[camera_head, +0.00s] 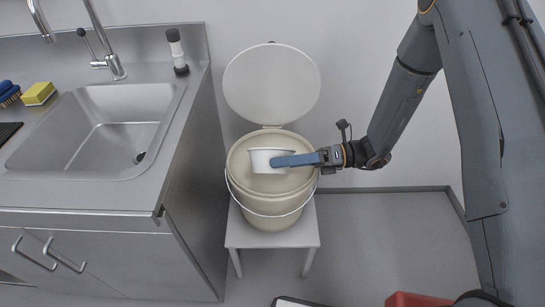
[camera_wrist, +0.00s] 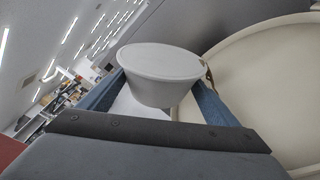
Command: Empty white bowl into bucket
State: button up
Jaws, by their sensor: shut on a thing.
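The white bowl (camera_head: 267,161) is held over the open mouth of the cream bucket (camera_head: 268,207). My gripper (camera_head: 293,160) reaches in from the right, its blue fingers shut on the bowl. In the wrist view the bowl (camera_wrist: 160,82) sits between the two fingers, and the bucket's rim and pale inside (camera_wrist: 262,80) fill the right side. A small brown bit (camera_wrist: 209,72) shows at the bowl's edge on the bucket side. The bowl's contents and the bucket's bottom cannot be made out.
The bucket stands on a small white stool (camera_head: 272,238), with its round lid (camera_head: 272,85) raised behind it. A steel sink counter (camera_head: 105,195) is close on the left, with a yellow sponge (camera_head: 39,94) on it.

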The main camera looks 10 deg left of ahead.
jog(key=shift+w+r+m, duration=0.3)
jog(key=shift+r+m, duration=0.3)
jog(key=shift+m, duration=0.4)
dwell(0.8)
jog(key=shift+w+a+f+m+y+b, duration=0.15)
jog(key=shift+w+f+m+y+b, duration=0.2)
jog(key=shift+m+b, duration=0.6)
dwell(0.3)
jog(key=shift+w+a+r+m+g+b, duration=0.1)
jog(key=shift+w+r+m+g+b, duration=0.1)
jog(key=shift+w+m+b, duration=0.25)
jog(key=shift+w+a+r+m+g+b, duration=0.15)
jog(key=shift+w+m, duration=0.15)
jog(key=shift+w, duration=0.3)
jog(key=shift+w+r+m, duration=0.1)
jog(key=shift+m, duration=0.2)
jog(key=shift+w+a+r+m+y+p, duration=0.15)
jog(key=shift+w+m+p, duration=0.1)
jog(key=shift+m, duration=0.25)
jog(key=shift+w+d+r+m+p, duration=0.1)
jog(key=shift+w+r+m+p, duration=0.15)
jog(key=shift+m, duration=0.25)
jog(key=shift+w+a+r+m+y+p, duration=0.1)
jog(key=shift+w+m+p, duration=0.2)
jog(key=shift+m, duration=0.2)
jog(key=shift+s+f+n+b, duration=0.25)
jog(key=shift+s+n+b, duration=0.15)
jog(key=shift+n, duration=0.4)
jog(key=shift+s, duration=0.1)
